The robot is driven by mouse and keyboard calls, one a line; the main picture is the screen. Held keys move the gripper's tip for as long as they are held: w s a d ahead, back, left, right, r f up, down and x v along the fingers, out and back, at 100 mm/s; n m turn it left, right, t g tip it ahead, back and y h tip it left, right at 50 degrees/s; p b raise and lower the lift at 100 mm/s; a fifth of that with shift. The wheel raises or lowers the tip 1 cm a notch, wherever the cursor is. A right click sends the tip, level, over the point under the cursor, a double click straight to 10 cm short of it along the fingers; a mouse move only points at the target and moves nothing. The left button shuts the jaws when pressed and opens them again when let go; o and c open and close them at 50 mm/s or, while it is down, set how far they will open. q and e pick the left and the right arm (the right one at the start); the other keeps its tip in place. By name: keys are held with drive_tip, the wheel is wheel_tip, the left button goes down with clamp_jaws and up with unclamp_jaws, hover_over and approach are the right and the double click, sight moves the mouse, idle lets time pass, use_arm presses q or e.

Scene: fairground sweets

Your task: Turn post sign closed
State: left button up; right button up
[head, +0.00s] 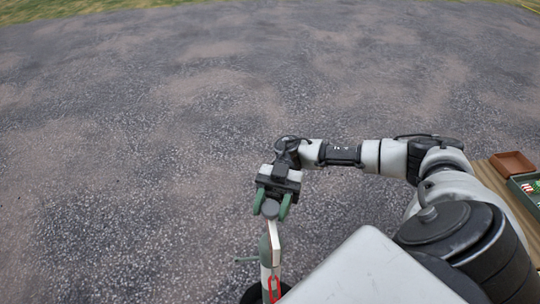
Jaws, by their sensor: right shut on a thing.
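The post sign (276,240) shows below my right gripper, low in the middle of the head view. I see it almost edge-on, as a thin white board with red marks on a greenish post. A small green peg sticks out to its left. My right gripper (271,207) is shut on the round grey top of the post sign, with a green fingertip on each side. The sign's face and what it reads are hidden by the angle. My left gripper is not in view.
A wooden table (490,172) stands at the right edge. It bears a brown box (512,163) and a green tray (517,187) with small colourful things in it. Open asphalt lies ahead and left, with grass at the far edge.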

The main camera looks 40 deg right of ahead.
drive_tip(key=o, duration=1.3)
drive_tip(key=b+v, duration=0.4)
drive_tip(key=v, duration=0.6)
drive_tip(key=shift+w+d+b, duration=0.3)
